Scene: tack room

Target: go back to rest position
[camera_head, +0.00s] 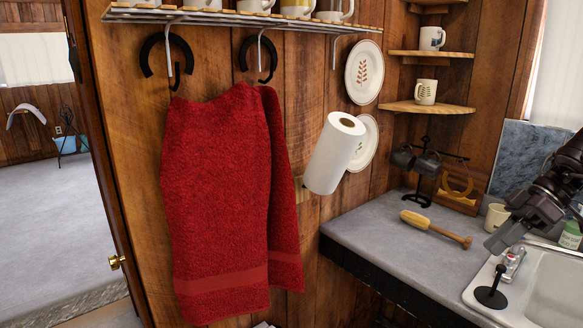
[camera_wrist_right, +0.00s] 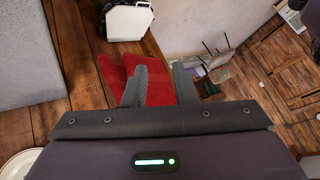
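My right gripper (camera_head: 503,236) comes in from the right edge of the head view, above the counter and sink. In the right wrist view its two fingers (camera_wrist_right: 160,84) stand apart with a gap between them, and I see nothing held there. Red cloth shows behind the fingers in that view, apparently the red towel (camera_head: 220,190) that hangs on the wooden wall in the head view, well to the left of the gripper. My left gripper is not in view.
A wooden-handled brush (camera_head: 436,228) lies on the grey counter (camera_head: 375,238). A mug stand (camera_head: 418,170) is behind it. A paper towel roll (camera_head: 334,155) is on the wall.

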